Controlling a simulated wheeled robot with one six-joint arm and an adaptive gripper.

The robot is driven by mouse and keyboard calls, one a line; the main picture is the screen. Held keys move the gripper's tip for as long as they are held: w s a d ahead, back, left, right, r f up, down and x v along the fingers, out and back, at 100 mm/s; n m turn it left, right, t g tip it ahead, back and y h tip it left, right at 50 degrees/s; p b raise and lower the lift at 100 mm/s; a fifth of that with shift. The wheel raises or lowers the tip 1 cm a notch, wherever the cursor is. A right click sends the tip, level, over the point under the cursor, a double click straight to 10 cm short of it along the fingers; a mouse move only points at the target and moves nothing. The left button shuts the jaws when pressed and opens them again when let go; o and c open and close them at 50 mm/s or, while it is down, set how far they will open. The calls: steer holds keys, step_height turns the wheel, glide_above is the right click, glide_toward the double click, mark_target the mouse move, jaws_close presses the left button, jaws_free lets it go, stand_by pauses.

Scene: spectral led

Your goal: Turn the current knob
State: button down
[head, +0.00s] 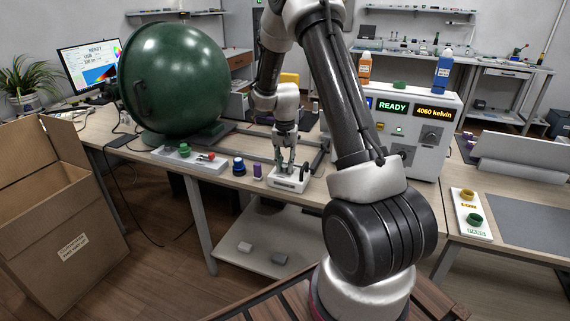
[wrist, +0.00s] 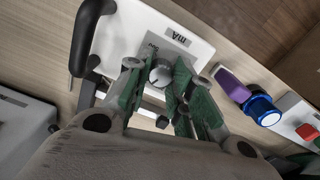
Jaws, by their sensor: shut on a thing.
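The current knob (wrist: 160,74) is a round light-grey knob with a pointer line. It sits on a white box (wrist: 135,28) labelled "mA"; the box (head: 286,185) also shows on the bench in the head view. My gripper (wrist: 158,72) has its green-padded fingers closed on the knob from two sides. In the head view my gripper (head: 286,160) points down over the box and hides the knob.
A black handle (wrist: 88,35) rises beside the knob. A purple piece (head: 257,170) and a blue-topped piece (head: 239,167) stand left of the box. A large green sphere (head: 175,75) and a white instrument (head: 445,110) reading "READY" and "4060 kelvin" stand behind.

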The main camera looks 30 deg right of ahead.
mark_target(285, 165)
steer(key=shift+n, duration=0.6)
steer(key=c, duration=1.2)
jaws_free()
step_height(285, 165, up, 12)
